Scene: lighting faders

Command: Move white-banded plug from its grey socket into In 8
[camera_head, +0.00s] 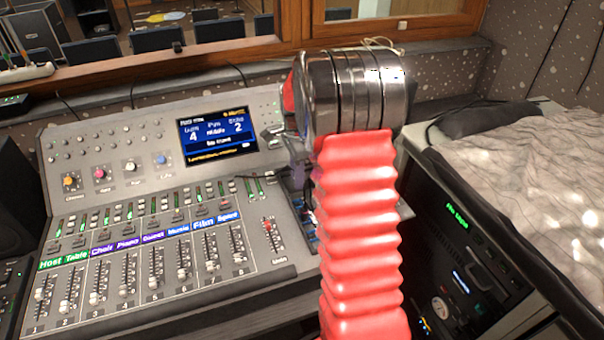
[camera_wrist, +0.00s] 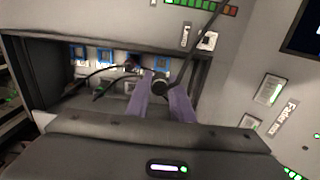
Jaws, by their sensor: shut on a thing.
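My gripper (camera_wrist: 162,100), with purple-grey fingers, is shut on a dark round plug (camera_wrist: 161,84) in the wrist view. A dark cable runs from near the plug towards the upper right. No white band can be made out on it at this size. The fingers are in front of a recessed socket bay (camera_wrist: 199,85) with blue-framed labels (camera_wrist: 104,56) and dark plugs and cables. The label text, including In 8, is too small to read. In the head view my gripper (camera_head: 301,165) is mostly hidden by my red-sleeved arm.
The mixing console (camera_head: 150,200) fills the left of the head view, with faders, coloured labels and a screen (camera_head: 218,137). Black cables (camera_wrist: 98,74) hang in the bay. A rack unit (camera_head: 465,255) and a grey cloth (camera_head: 530,170) are to the right.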

